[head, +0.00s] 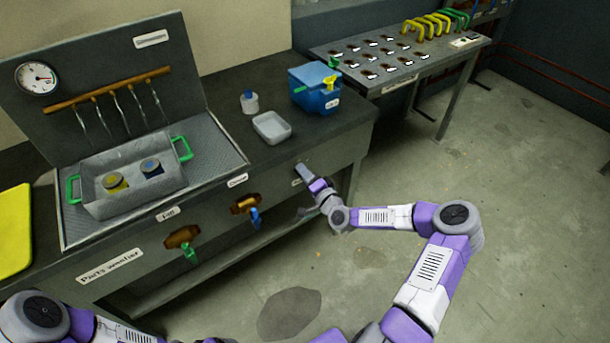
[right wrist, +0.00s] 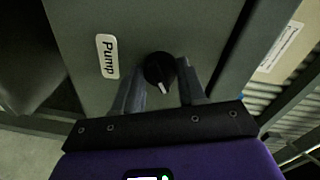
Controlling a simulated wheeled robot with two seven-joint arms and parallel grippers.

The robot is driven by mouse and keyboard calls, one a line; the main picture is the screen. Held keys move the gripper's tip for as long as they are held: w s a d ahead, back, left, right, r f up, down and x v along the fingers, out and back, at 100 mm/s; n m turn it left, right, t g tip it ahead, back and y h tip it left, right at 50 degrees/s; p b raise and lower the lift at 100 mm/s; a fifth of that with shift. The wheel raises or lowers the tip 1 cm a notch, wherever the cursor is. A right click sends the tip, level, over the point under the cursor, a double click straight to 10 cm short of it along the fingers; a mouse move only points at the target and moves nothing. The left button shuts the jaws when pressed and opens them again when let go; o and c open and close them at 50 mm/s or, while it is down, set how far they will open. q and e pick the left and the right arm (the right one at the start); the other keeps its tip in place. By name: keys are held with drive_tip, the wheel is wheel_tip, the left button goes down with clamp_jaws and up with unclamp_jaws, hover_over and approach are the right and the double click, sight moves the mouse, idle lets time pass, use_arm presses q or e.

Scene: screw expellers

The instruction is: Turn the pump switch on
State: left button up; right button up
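The pump switch (right wrist: 160,70) is a round black knob with a white pointer mark, on the dark grey front panel of the bench. A white label reading "Pump" (right wrist: 107,56) is to its left in the right wrist view. In that view my right gripper (right wrist: 161,72) is open, with one finger on each side of the knob. I cannot tell whether either finger touches it. In the head view my right gripper (head: 307,176) is at the right end of the bench front and hides the knob. My left gripper is out of view.
The parts washer bench (head: 220,205) has a green-handled valve (head: 185,240) and a blue-handled valve (head: 248,210) on its front, left of my right gripper. A grey basket (head: 130,185), a small tray (head: 272,127) and a blue box (head: 315,88) stand on top. The floor at right is clear.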

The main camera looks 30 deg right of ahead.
drive_tip(key=o, duration=0.4)
drive_tip(key=s, duration=0.2)
drive_tip(key=s+p, duration=0.1)
drive_tip(key=s, duration=0.2)
drive_tip(key=s+p, duration=0.1)
drive_tip(key=s, duration=0.1)
drive_tip(key=shift+s+d+r, duration=0.15)
drive_tip(key=shift+s+r, duration=0.1)
drive_tip(key=shift+s, duration=0.05)
